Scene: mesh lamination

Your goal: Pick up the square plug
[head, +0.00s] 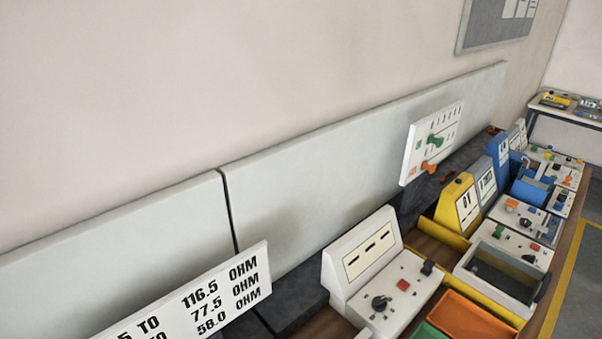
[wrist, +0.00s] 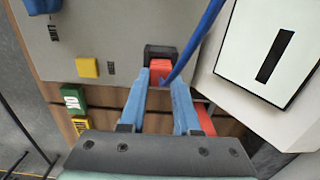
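In the wrist view, my gripper (wrist: 160,80) has two blue fingers standing apart. A small square red block (wrist: 161,70), which may be the square plug, shows between the fingertips. A dark square piece (wrist: 160,50) borders it on a light grey panel (wrist: 105,30). The fingertips look very near the red block's sides, but I cannot tell if they touch it. My gripper is not visible in the head view.
A tilted white panel with a black slot (wrist: 271,55) stands close on the right in the wrist view. A yellow block (wrist: 87,67) and a green block (wrist: 72,96) lie left. The head view shows a bench of consoles (head: 390,295) and an orange bin (head: 468,322).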

